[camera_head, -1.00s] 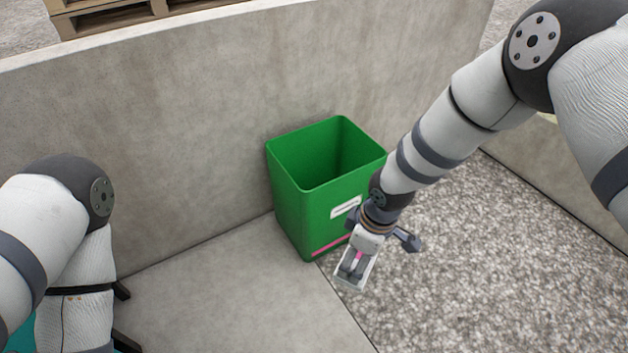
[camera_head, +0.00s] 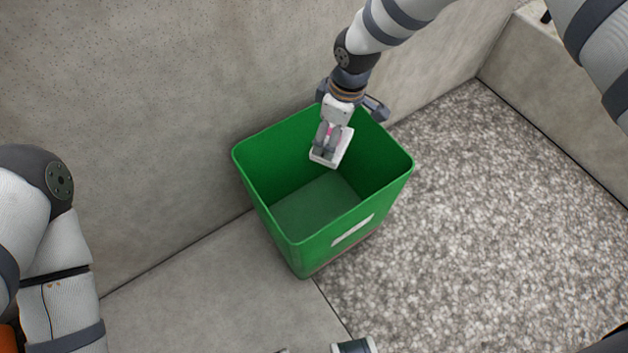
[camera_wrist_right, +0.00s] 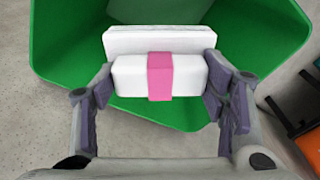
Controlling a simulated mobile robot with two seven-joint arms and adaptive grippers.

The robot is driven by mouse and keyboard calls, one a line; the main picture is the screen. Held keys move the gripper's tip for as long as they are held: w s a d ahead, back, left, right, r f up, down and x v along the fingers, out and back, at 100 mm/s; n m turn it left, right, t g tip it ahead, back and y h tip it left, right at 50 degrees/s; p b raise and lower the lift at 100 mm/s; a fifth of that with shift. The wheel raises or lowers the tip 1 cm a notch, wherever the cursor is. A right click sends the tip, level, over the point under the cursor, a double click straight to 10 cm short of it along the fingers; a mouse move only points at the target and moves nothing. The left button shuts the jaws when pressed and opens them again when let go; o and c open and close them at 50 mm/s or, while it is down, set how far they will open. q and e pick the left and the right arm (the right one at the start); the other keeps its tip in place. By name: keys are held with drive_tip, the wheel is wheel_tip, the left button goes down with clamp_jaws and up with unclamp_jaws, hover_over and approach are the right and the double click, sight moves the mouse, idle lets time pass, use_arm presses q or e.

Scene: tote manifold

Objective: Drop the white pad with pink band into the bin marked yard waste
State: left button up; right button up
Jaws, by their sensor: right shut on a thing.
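The white pad with a pink band (camera_wrist_right: 190,80) is held between the two fingers of my right gripper (camera_wrist_right: 160,95) in the right wrist view. In the head view the pad (camera_head: 331,157) hangs below my right gripper (camera_head: 328,138), over the open mouth of a green bin (camera_head: 265,190). The bin's floor shows bare in the head view. The bin also fills the background of the right wrist view (camera_wrist_right: 70,50). A white label (camera_head: 352,231) is on its front wall, too small to read. My left gripper is out of view; only part of its arm shows at left.
A concrete wall (camera_head: 130,110) stands behind the bin, and a low concrete wall (camera_head: 560,115) is at right. Speckled gravel ground (camera_head: 490,210) lies right of the bin, smooth concrete floor (camera_head: 200,300) in front. An orange object (camera_wrist_right: 312,95) shows at the right wrist view's edge.

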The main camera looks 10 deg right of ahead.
drive_tip(key=shift+w, duration=0.35)
drive_tip(key=shift+f, duration=0.2)
drive_tip(key=f+b, duration=0.2)
drive_tip(key=f, duration=0.1)
drive_tip(key=f+b, duration=0.1)
drive_tip(key=shift+s+f, duration=0.25)
drive_tip(key=shift+f, duration=0.1)
drive_tip(key=shift+f+b, duration=0.45)
drive_tip(key=shift+b, duration=0.05)
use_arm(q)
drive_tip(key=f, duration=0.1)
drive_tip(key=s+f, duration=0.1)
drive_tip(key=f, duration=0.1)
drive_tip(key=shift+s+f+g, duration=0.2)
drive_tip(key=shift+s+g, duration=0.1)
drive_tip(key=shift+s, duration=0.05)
use_arm(e)
drive_tip(key=shift+w+r, duration=0.1)
drive_tip(key=o, duration=1.2)
